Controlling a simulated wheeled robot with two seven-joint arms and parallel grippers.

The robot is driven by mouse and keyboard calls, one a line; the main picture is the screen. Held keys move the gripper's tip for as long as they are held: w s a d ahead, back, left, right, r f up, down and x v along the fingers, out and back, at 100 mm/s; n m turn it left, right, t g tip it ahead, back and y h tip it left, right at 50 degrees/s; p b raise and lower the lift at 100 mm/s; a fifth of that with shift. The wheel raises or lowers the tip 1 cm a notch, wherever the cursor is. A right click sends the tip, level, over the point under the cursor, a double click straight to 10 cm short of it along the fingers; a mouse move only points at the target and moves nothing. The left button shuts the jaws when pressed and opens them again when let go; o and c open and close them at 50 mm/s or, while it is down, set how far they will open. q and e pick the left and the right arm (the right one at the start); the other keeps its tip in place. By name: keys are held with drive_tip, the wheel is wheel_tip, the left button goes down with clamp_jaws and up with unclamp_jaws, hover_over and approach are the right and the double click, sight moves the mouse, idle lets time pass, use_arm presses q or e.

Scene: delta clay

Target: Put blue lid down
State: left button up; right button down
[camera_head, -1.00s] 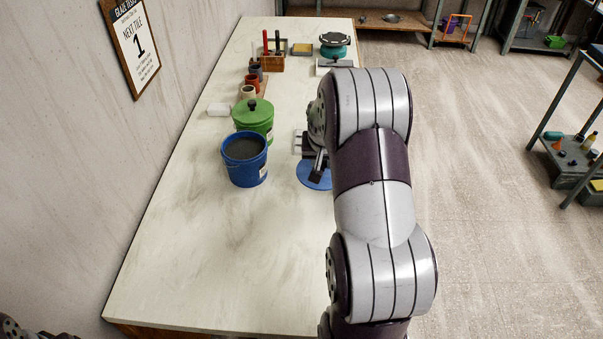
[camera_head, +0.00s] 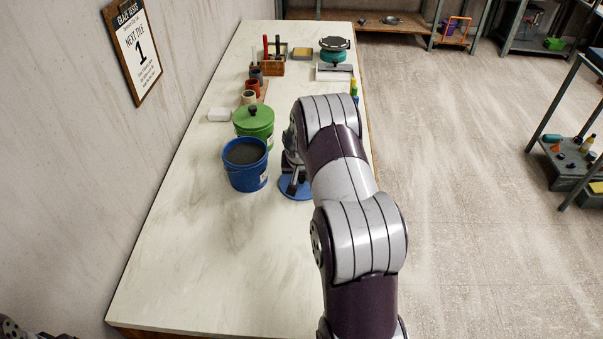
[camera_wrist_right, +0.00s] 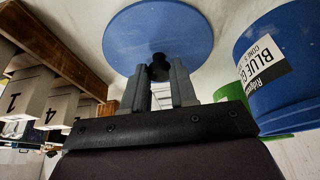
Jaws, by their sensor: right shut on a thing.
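The blue lid (camera_head: 297,191) is a flat round disc just right of the blue bucket (camera_head: 245,176), over the pale table. Its dark knob (camera_wrist_right: 158,66) shows in the right wrist view between the fingers of my right gripper (camera_wrist_right: 160,84), which is shut on it. The lid's disc (camera_wrist_right: 160,28) spreads beyond the fingertips. In the head view my right gripper (camera_head: 293,181) is partly hidden by my arm. I cannot tell whether the lid touches the table. The blue bucket is open, with dark grey contents. My left gripper is not in view.
A green lidded bucket (camera_head: 253,122) stands behind the blue one. Small pots (camera_head: 252,84), a wooden tool box (camera_head: 271,66) and a teal container (camera_head: 334,50) are farther back. The table's front half (camera_head: 215,265) is clear. A wall borders its left side.

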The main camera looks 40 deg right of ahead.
drive_tip(key=c, duration=0.9)
unclamp_jaws()
drive_tip(key=shift+f, duration=0.15)
drive_tip(key=v, duration=1.2)
drive_tip(key=s+a+f+n+g+y, duration=0.1)
drive_tip(key=s+a+n, duration=0.7)
drive_tip(key=s+a, duration=1)
drive_tip(key=a+g+y, duration=0.1)
drive_tip(key=a+y, duration=0.1)
drive_tip(key=a, duration=0.1)
drive_tip(key=shift+a+b, duration=0.3)
drive_tip(key=shift+a, duration=0.1)
drive_tip(key=shift+s+a, duration=0.1)
